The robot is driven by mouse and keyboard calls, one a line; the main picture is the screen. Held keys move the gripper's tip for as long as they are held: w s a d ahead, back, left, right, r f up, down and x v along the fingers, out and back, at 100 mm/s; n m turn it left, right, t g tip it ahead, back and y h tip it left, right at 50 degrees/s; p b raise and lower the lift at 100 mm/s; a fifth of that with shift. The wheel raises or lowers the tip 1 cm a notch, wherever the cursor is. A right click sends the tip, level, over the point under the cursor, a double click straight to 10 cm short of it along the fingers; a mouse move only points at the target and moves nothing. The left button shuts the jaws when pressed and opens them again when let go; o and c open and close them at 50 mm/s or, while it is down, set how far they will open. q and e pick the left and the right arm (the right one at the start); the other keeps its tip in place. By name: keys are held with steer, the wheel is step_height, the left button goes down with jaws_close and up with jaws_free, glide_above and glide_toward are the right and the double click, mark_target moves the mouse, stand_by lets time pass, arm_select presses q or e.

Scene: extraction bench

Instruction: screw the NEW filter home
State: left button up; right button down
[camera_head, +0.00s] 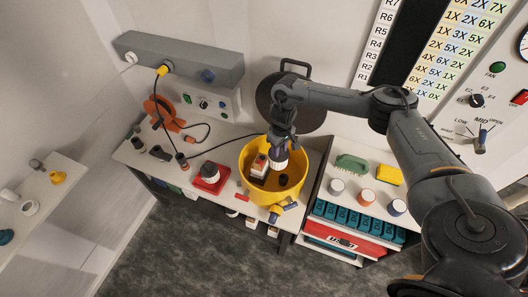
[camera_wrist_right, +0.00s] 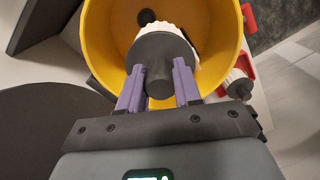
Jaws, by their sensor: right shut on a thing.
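My right gripper (camera_head: 280,140) is over the yellow tub (camera_head: 247,158), shut on a filter (camera_head: 278,160) with a white ribbed body and a dark cap. In the right wrist view, the purple fingers (camera_wrist_right: 159,72) stand on both sides of the dark cap of the filter (camera_wrist_right: 165,48), and the yellow tub (camera_wrist_right: 100,50) is behind it. A dark round fitting (camera_head: 283,180) shows inside the tub; I cannot tell whether the filter touches anything there. A second dark-and-white filter (camera_head: 209,171) sits on a red tray (camera_head: 208,186). My left gripper is not in view.
A blue valve (camera_head: 290,206) sticks out at the tub's front. Right of it, a shelf unit holds several jars, a green brush (camera_head: 351,164) and a yellow sponge (camera_head: 389,175). A round dark lid (camera_head: 302,115) stands behind.

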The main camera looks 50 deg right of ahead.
mark_target(287, 153)
steer(key=f, duration=0.1)
steer(key=s+d+f+b, duration=0.1)
steer(key=s+d+f, duration=0.1)
steer(key=shift+s+f+b, duration=0.15)
steer(key=shift+f+b, duration=0.25)
steer(key=shift+f, duration=0.15)
steer(key=shift+s+f, duration=0.1)
steer(key=shift+s, duration=0.05)
